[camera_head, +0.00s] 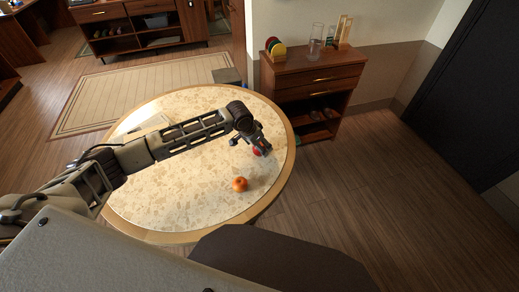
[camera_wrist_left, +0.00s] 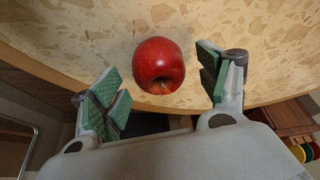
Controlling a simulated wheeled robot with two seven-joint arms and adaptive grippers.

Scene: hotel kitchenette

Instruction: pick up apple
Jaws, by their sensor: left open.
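A red apple (camera_wrist_left: 159,65) rests on the round table near its edge. In the left wrist view it lies between and a little beyond the fingertips of my left gripper (camera_wrist_left: 163,82), which is open and empty. In the head view the apple (camera_head: 257,151) shows only in part, beside and partly behind my left gripper (camera_head: 248,143) at the table's right side. An orange, round fruit (camera_head: 240,184) sits on the table nearer to me. My right gripper is not in view.
The round speckled table (camera_head: 150,205) has a wooden rim and is mostly bare. A flat, pale item (camera_head: 140,128) lies on its far left. A wooden cabinet (camera_head: 315,82) with a glass vase (camera_head: 315,40) and colored plates (camera_head: 275,48) stands behind.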

